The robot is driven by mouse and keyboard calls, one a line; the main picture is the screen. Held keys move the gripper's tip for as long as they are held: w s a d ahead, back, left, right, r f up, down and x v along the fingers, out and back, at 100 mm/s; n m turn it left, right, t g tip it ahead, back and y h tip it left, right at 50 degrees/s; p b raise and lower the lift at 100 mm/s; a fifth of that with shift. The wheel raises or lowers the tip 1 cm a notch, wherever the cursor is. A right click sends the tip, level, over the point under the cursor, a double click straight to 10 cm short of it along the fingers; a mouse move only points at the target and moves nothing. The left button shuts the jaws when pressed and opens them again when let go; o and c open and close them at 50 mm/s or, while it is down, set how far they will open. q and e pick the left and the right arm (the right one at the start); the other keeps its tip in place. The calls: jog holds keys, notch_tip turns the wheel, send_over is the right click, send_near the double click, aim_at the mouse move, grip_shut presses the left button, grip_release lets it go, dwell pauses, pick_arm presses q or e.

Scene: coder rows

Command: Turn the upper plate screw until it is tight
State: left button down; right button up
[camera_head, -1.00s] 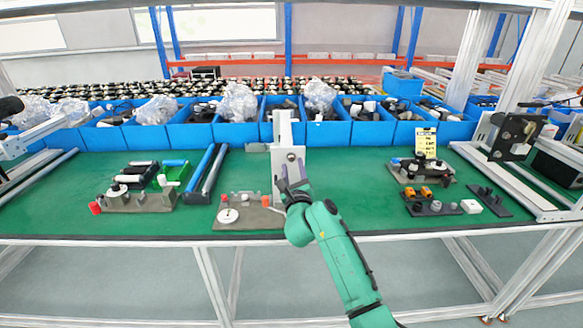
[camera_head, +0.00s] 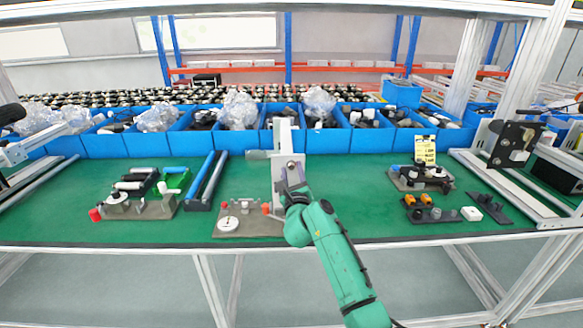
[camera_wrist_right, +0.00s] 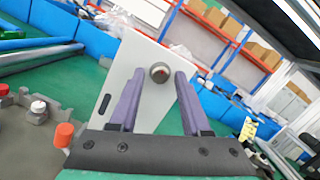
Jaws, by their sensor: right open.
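The white upright plate (camera_head: 279,170) stands on a grey base (camera_head: 247,221) at the middle of the green bench. Its upper screw, a round metal head (camera_wrist_right: 159,73), shows near the top of the plate in the right wrist view. My right gripper (camera_head: 284,177) is in front of the plate, just below the screw in the head view. In the wrist view its two purple-grey fingers (camera_wrist_right: 157,75) are open, one on each side of the screw head, with gaps to both. I cannot tell how far the fingertips are from the plate. My left gripper is not in view.
A white dial (camera_head: 228,222) and an orange-red knob (camera_wrist_right: 64,135) sit on the base left of the plate. Blue bins (camera_head: 235,138) line the back. Other part assemblies stand left (camera_head: 140,208) and right (camera_head: 421,182).

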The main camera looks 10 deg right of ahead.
grip_shut()
jog(key=m+h+b, duration=0.1)
jog(key=m+b, duration=0.2)
jog(key=m, duration=0.2)
jog(key=m+h+b, duration=0.1)
jog(key=m+b, duration=0.2)
jog(key=m, duration=0.2)
jog(key=shift+a+f, duration=0.2)
jog(key=shift+r+m+b, duration=0.1)
jog(key=shift+m+b, duration=0.3)
jog(key=shift+m, duration=0.2)
jog(key=shift+a+r, duration=0.1)
jog(key=shift+r, duration=0.1)
grip_release()
jog(key=shift+w+f, duration=0.1)
